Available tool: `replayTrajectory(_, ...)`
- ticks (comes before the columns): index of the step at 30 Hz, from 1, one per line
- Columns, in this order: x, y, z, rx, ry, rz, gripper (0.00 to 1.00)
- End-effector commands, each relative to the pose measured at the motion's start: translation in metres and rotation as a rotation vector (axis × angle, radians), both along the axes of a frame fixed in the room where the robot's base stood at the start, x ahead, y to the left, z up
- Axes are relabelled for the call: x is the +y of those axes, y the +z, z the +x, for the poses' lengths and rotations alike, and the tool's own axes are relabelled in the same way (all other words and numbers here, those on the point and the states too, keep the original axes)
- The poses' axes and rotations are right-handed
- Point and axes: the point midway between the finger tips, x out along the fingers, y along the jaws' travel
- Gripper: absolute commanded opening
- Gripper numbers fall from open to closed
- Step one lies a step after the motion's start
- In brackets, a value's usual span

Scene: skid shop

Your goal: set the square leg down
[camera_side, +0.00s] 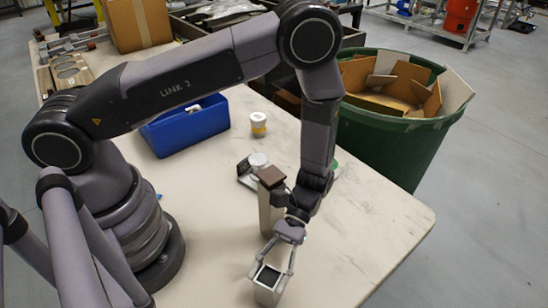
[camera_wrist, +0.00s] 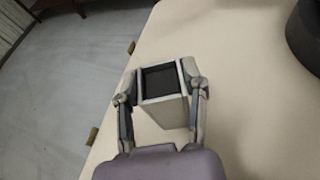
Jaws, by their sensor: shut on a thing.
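The square leg (camera_side: 268,292) is a pale metal square tube with a dark open or capped top, near the front edge of the table. My gripper (camera_side: 274,268) is shut on it near its top, one finger on each side. In the wrist view the leg (camera_wrist: 169,112) stands between the two fingers of my gripper (camera_wrist: 161,92). Its lower end is cut off in the side view and mostly hidden in the wrist view, so I cannot tell whether it touches the table.
A second pale post with a brown top (camera_side: 270,205) stands just behind my gripper on the table (camera_side: 370,225). A scale-like device (camera_side: 248,172), a small jar (camera_side: 258,124) and a blue bin (camera_side: 186,128) are farther back. A green barrel (camera_side: 385,150) of cardboard stands beyond the table.

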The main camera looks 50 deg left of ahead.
Motion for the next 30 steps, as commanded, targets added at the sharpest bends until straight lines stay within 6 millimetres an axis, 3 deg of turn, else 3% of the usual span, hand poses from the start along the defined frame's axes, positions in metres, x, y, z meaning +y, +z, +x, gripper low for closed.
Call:
replayTrajectory(24, 0.000, -0.011, 0.000, 0.000, 0.000, 0.001, 0.02)
replayTrajectory(25, 0.000, -0.011, 0.000, 0.000, 0.000, 0.000, 0.45)
replayTrajectory(30, 0.000, -0.011, 0.000, 0.000, 0.000, 0.000, 0.68)
